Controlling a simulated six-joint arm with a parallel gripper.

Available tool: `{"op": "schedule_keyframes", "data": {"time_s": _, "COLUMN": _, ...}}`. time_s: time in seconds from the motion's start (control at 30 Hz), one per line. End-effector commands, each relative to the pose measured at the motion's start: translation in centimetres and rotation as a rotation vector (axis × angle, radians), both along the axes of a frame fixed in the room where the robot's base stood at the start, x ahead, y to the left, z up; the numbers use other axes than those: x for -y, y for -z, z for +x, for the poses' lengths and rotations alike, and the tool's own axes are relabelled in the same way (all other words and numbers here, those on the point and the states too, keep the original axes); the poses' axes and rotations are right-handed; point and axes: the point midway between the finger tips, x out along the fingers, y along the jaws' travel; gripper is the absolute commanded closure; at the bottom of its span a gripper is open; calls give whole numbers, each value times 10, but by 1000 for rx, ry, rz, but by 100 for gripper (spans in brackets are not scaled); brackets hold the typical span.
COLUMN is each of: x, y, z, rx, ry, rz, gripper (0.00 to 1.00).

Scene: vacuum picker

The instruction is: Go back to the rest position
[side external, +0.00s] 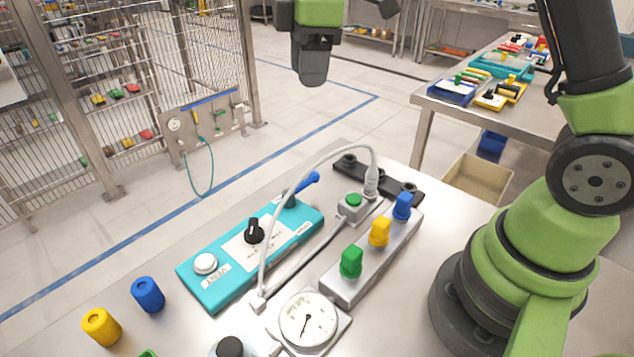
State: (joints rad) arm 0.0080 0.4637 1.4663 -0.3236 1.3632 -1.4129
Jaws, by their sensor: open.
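My gripper (313,72) hangs at the top middle of the side external view, well above the table and apart from everything on it. It holds nothing that I can see, and its fingers show only as a dark block from this side. Below it on the table (210,325) lies a teal control panel (205,285) with a white button, a black knob and a blue lever. A grey block (345,288) with green, yellow and blue pegs stands to the right of the panel. My green and black arm rises at the right.
A gauge (308,318) sits near the front edge. A white cable (283,205) arches above the table to a dark strip (400,187). Blue (148,294) and yellow (101,326) cylinders stand at the lower left. The air around my gripper is clear.

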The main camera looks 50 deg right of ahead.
Motion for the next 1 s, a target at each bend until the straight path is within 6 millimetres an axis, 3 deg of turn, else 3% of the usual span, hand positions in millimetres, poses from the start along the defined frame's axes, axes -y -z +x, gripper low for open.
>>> {"op": "schedule_keyframes", "data": {"time_s": 0.1, "x": -5, "y": -35, "z": -33, "rx": 87, "ry": 218, "rz": 46, "gripper": 59}}
{"op": "schedule_keyframes", "data": {"time_s": 0.3, "x": -12, "y": -67, "z": -94, "rx": 208, "ry": 597, "rz": 174, "gripper": 59}}
{"op": "schedule_keyframes", "data": {"time_s": 0.43, "x": -15, "y": -73, "z": -135, "rx": 268, "ry": 839, "rz": 288, "gripper": 59}}
{"op": "schedule_keyframes", "data": {"time_s": 0.6, "x": -19, "y": -67, "z": -177, "rx": 314, "ry": 1102, "rz": 441, "gripper": 59}}
{"op": "schedule_keyframes", "data": {"time_s": 0.8, "x": -21, "y": -57, "z": -199, "rx": 325, "ry": 1263, "rz": 547, "gripper": 59}}
{"op": "schedule_keyframes", "data": {"time_s": 1.0, "x": -21, "y": -55, "z": -202, "rx": 323, "ry": 1290, "rz": 562, "gripper": 59}}
